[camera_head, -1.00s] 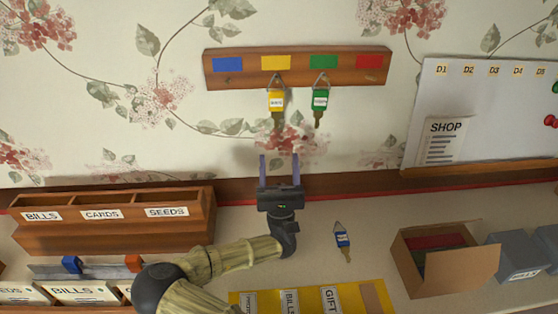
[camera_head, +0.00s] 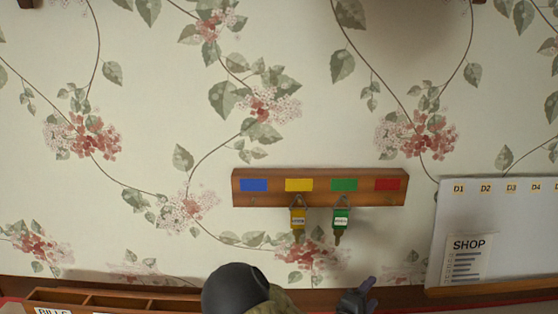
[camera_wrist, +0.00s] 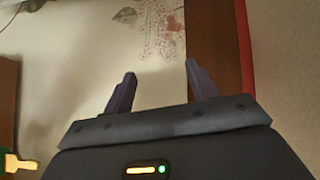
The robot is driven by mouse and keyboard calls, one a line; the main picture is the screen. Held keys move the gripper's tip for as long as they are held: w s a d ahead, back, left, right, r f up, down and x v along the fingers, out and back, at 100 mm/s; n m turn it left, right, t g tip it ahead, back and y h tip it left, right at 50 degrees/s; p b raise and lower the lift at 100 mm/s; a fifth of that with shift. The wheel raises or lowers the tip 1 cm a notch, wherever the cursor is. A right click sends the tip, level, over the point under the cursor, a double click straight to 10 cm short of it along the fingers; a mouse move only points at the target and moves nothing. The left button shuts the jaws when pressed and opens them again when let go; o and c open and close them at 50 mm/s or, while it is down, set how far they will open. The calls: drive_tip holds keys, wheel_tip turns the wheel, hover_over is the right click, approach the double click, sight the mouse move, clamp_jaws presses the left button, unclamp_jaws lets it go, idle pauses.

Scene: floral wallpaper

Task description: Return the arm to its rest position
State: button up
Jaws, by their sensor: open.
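My gripper (camera_head: 362,290) shows at the bottom of the head view, partly cut off by the frame edge, below and apart from the key rack. In the wrist view my gripper (camera_wrist: 158,82) has its two dark fingers spread with nothing between them, facing the wall and a wooden strip. My arm is bent, with a dark rounded joint at the bottom middle of the head view.
A wooden key rack (camera_head: 320,200) holds a yellow-tagged key (camera_head: 298,219) and a green-tagged key (camera_head: 341,220). A white board (camera_head: 500,225) with a SHOP note is at right. A wooden sorter (camera_head: 115,299) is at bottom left. The wall above is clear.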

drive_tip(key=s+a+f+m+g+y+p, duration=0.1)
drive_tip(key=s+a+m+g+y+p, duration=0.35)
drive_tip(key=s+m+g+y, duration=0.3)
drive_tip(key=s+a+r+m+g+y+p, duration=0.1)
drive_tip(key=s+a+r+m+y, duration=0.1)
drive_tip(key=s+r, duration=0.3)
drive_tip(key=s+a+r+m+g+y+p, duration=0.1)
drive_tip(key=s+a+r+m+g+y, duration=0.1)
drive_tip(key=s+r, duration=0.3)
drive_tip(key=s, duration=0.3)
drive_tip(key=shift+s+r+y, duration=0.15)
drive_tip(key=shift+s+y, duration=0.2)
drive_tip(key=shift+s, duration=0.05)
drive_tip(key=shift+w+d+m, duration=0.1)
drive_tip(key=shift+w+m, duration=0.05)
drive_tip(key=shift+m, duration=0.1)
drive_tip(key=shift+a, duration=0.25)
